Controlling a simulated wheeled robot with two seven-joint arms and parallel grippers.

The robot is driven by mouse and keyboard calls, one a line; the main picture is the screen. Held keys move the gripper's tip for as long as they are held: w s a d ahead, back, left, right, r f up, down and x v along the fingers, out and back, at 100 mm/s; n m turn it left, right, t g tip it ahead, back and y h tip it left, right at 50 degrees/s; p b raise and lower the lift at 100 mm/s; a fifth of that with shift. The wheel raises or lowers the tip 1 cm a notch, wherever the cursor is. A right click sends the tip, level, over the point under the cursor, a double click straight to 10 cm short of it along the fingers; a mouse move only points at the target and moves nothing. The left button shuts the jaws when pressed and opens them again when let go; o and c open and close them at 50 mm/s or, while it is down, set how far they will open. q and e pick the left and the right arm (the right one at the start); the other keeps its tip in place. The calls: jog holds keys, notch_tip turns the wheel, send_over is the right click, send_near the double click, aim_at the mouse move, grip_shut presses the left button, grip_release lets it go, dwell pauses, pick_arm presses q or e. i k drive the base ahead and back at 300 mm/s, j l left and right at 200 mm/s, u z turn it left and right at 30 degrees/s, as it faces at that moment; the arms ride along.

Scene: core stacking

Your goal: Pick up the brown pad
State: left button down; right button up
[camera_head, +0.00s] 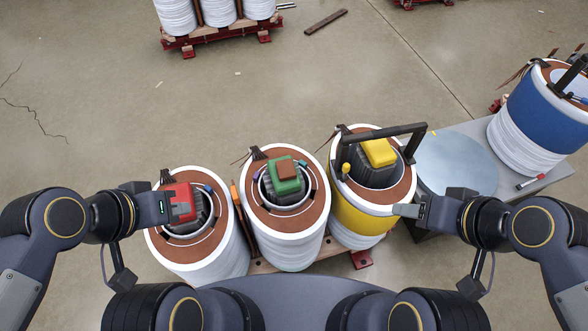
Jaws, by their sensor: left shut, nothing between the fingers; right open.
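The brown pad (286,168) is a small reddish-brown square on top of a green block (284,187) in the opening of the middle white coil (290,236). My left gripper (172,207) is shut and empty, beside a red block (182,198) on the left coil (205,262). It is well left of the pad; whether it touches the red block I cannot tell. My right gripper (402,210) is open and empty at the right coil's (361,216) front right side, to the right of the pad and apart from it.
A yellow block (379,152) sits in the right coil, with a black bar handle (385,134) across its top. A grey table with a round plate (456,164) and a blue-banded coil (544,115) stand at right. More coils (208,14) stand at the back. The floor between is mostly clear.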

aim_at(285, 168)
jog(key=u, duration=0.15)
jog(key=k+u, duration=0.1)
jog(key=k, duration=0.55)
jog(key=u, duration=2.35)
jog(key=k+l+u, duration=0.25)
jog(key=k+l, duration=0.35)
jog(key=l, duration=0.3)
jog(key=k+l+u, duration=0.25)
jog(key=k+l, duration=0.45)
jog(key=l, duration=0.1)
